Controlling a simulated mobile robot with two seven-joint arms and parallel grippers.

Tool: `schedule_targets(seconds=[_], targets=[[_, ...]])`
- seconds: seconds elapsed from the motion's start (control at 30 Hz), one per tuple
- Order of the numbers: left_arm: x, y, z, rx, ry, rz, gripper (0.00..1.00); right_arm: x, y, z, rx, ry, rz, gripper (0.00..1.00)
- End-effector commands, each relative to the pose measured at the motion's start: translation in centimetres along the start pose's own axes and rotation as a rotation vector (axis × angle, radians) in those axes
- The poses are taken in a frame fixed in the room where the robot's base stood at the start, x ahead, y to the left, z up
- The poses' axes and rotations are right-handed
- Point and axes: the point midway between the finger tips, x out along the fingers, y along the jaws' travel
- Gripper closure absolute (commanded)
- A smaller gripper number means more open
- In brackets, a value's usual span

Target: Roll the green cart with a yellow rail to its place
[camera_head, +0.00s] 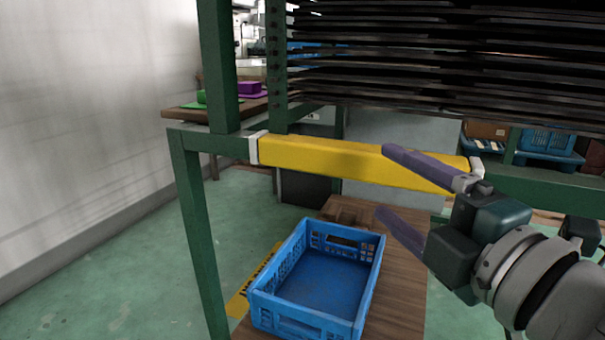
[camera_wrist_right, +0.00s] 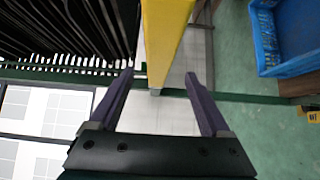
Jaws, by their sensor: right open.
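The green cart (camera_head: 200,240) stands in front of me, with a yellow rail (camera_head: 320,162) across its near side between two pale brackets. It carries a stack of dark tray panels (camera_head: 440,60). My right gripper (camera_head: 384,181) is open and empty at the right part of the rail. One finger crosses in front of the rail and the other shows below it. In the right wrist view, the rail (camera_wrist_right: 166,35) lies between the lines of the two open fingers (camera_wrist_right: 160,75). I cannot tell whether the fingers reach around it. My left gripper is not in view.
A blue crate (camera_head: 318,277) sits on a low wooden surface (camera_head: 395,285) below the rail. A wooden table (camera_head: 185,114) with green and purple items stands behind at left. More blue crates (camera_head: 548,142) are at right. Green floor (camera_head: 120,260) is open at left beside a white wall.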

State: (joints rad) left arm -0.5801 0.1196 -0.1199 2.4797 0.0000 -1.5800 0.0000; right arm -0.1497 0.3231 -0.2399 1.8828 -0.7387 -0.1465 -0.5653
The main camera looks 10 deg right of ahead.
Motion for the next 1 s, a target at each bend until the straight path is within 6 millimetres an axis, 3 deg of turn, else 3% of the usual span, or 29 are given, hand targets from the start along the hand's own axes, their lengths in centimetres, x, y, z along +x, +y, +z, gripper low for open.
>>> schedule_targets(seconds=[0.3, 0.5, 0.93, 1.0], targets=[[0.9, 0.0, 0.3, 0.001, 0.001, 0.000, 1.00, 5.4, 0.0, 0.1, 0.000, -0.003, 0.002, 0.19], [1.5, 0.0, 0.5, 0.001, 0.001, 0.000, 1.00, 8.0, 0.0, 0.1, 0.002, -0.002, 0.000, 0.19], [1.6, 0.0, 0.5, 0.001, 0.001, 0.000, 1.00, 9.0, 0.1, 0.1, 0.002, -0.003, -0.001, 0.19], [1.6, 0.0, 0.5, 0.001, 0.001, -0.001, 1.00, 9.0, 0.1, 0.1, 0.002, -0.002, -0.001, 0.26]])
